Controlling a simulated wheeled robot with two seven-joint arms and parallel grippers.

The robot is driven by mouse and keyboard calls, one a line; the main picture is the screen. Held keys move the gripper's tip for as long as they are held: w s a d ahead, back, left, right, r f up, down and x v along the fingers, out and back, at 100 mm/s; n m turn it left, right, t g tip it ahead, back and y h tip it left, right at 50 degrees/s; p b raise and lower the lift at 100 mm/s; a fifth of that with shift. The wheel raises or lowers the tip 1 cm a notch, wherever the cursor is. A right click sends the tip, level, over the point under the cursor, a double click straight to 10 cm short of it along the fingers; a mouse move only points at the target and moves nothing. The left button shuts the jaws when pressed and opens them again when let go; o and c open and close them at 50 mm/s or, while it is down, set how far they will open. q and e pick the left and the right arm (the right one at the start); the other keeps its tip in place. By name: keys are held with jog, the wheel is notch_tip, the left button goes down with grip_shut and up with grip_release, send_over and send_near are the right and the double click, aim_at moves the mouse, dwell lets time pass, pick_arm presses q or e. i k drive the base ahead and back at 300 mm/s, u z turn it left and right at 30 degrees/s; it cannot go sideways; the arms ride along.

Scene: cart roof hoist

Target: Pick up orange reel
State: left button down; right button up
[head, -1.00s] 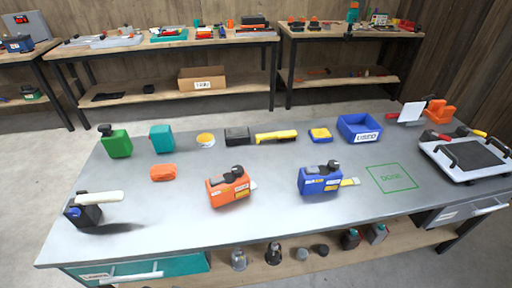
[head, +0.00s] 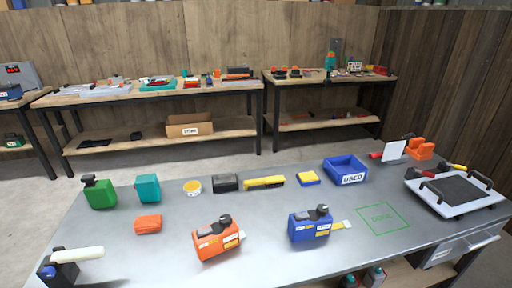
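An orange reel (head: 217,240) with a dark grey top and a white label stands on the grey workbench (head: 165,262), left of the middle. A similar blue reel (head: 309,226) with a yellow label stands to its right, with a pale tab sticking out at its right side. A low orange block (head: 148,224) lies to the left of the orange reel, apart from it. Neither of my grippers shows in the head view.
Along the bench's back stand a green container (head: 100,194), a teal block (head: 148,188), a yellow-topped tub (head: 192,187) and a blue bin marked USED (head: 345,169). A black holder with a cream bar (head: 75,257) is front left. A handled tray (head: 457,192) is at right. The green-outlined square (head: 384,218) is clear.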

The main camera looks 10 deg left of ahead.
aim_at(222, 239)
jog(key=z, duration=2.15)
jog(key=i, duration=1.75)
jog(key=u, duration=3.45)
